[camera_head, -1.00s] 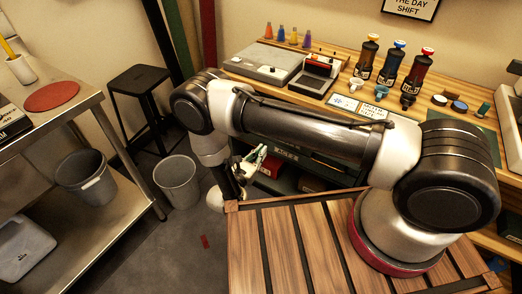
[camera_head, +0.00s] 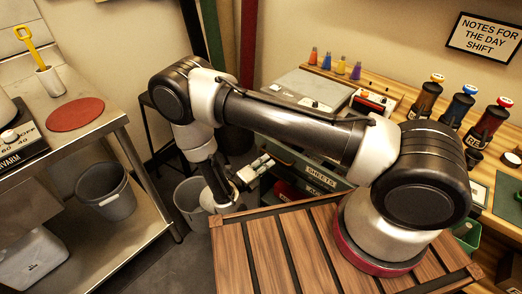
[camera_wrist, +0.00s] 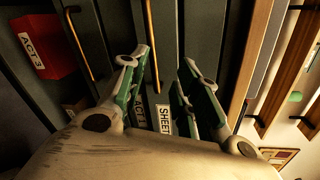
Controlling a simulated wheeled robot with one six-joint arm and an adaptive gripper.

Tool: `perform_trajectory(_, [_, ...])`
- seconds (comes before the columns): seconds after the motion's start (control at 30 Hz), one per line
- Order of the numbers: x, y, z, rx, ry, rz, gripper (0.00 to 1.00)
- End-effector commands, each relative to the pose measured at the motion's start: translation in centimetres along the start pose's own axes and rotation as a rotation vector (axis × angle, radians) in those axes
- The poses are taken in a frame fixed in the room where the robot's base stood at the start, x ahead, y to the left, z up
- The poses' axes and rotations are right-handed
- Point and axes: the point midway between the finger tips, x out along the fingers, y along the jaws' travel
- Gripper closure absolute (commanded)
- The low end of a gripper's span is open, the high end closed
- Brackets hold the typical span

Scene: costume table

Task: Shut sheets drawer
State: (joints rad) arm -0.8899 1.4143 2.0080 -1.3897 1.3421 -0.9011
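The sheets drawer (camera_head: 303,168) has a dark green front with a white SHEETS label, under the far worktable. My arm hides part of it, and I cannot tell how far it stands out. In the wrist view its label (camera_wrist: 164,119) shows between my fingers, with a thin golden handle (camera_wrist: 153,45) above it. My gripper (camera_head: 259,168) is left of the label, close to the drawer front. In the wrist view my gripper (camera_wrist: 165,78) has its two white and green fingers spread, with nothing held between them. Contact with the drawer cannot be told.
An ACT 1 label (camera_wrist: 138,110) sits beside the SHEETS label. A red ACT 3 box (camera_wrist: 43,46) lies at the left of the wrist view. A grey bin (camera_head: 190,205) stands on the floor near my gripper. A steel table (camera_head: 110,118) is at left. Bottles (camera_head: 426,97) stand on the worktable.

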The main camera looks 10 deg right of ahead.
Motion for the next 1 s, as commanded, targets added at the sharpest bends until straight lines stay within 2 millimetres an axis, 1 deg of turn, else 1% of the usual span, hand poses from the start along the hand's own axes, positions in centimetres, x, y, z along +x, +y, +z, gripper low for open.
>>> perform_trajectory(0.03, [0.1, 0.0, -0.4, -0.082, 0.010, 0.005, 0.68])
perform_trajectory(0.1, [0.1, 0.2, -0.8, -0.187, 0.022, 0.015, 0.68])
perform_trajectory(0.2, [0.1, 0.4, -1.1, -0.299, 0.031, 0.025, 0.68])
perform_trajectory(0.3, [0.2, 0.4, -1.1, -0.367, 0.032, 0.030, 0.68])
perform_trajectory(0.37, [0.6, 0.4, -1.1, -0.385, 0.033, 0.030, 0.68])
perform_trajectory(0.47, [1.8, 0.4, -1.2, -0.391, 0.035, 0.029, 0.68])
perform_trajectory(0.7, [5.8, 0.5, -1.4, -0.388, 0.036, 0.029, 0.68])
perform_trajectory(0.8, [7.0, 0.6, -1.4, -0.388, 0.034, 0.029, 0.68])
perform_trajectory(0.9, [7.7, 0.6, -1.4, -0.387, 0.033, 0.028, 0.68])
perform_trajectory(1.0, [8.0, 0.6, -1.4, -0.387, 0.030, 0.029, 0.68])
